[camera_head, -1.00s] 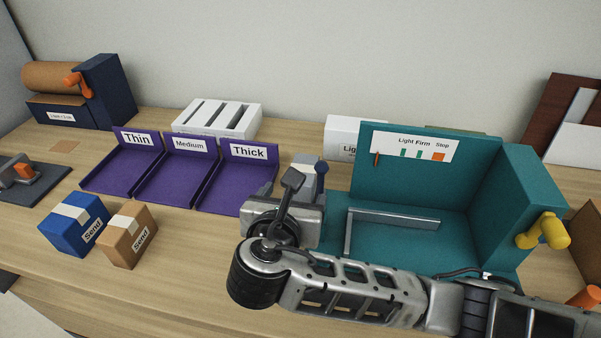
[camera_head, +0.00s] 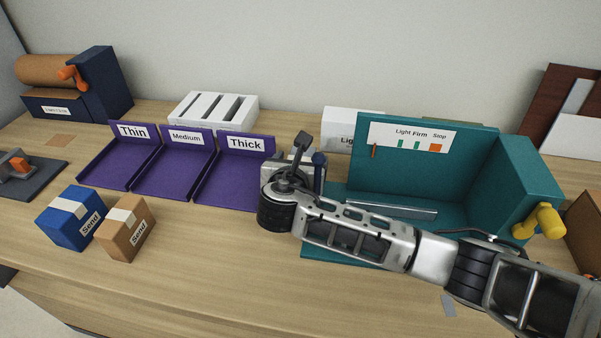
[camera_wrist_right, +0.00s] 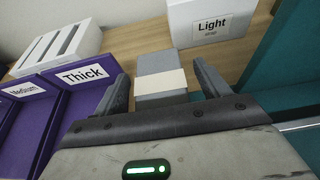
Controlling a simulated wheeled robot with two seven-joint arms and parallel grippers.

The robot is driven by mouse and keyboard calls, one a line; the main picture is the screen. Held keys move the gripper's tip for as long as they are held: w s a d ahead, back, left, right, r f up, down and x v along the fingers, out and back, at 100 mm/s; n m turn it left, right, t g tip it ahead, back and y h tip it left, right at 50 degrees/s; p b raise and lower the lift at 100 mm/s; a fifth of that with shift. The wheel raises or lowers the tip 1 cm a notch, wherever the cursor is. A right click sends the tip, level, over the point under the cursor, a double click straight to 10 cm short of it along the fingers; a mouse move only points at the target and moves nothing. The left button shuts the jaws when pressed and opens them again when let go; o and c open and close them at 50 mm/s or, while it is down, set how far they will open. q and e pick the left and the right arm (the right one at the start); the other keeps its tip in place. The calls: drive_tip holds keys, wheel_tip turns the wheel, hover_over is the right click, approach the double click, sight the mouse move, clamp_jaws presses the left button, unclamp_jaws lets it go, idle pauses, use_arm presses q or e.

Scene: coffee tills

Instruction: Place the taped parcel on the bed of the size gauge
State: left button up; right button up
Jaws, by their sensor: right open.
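The parcel is a small grey box with a pale tape band (camera_wrist_right: 161,80), seen in the right wrist view between my right gripper's fingers. My right gripper (camera_head: 304,160) is open, with one finger on each side of the parcel; I cannot tell whether either finger touches it. In the head view my gripper mostly hides this parcel. The teal size gauge (camera_head: 425,165) stands just to the right, with a Light/Firm/Stop scale on its back wall. Its bed (camera_head: 340,190) carries a metal rail and is partly hidden by my right arm. My left gripper is not in view.
Purple Thin, Medium and Thick trays (camera_head: 232,187) stand left of my gripper. A blue box (camera_head: 70,222) and a brown box (camera_head: 126,228), both taped, sit at the front left. A white Light box (camera_head: 340,125) stands behind. The front middle of the counter is clear.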

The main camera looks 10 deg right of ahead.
drive_tip(key=c, duration=1.2)
drive_tip(key=shift+r, duration=0.15)
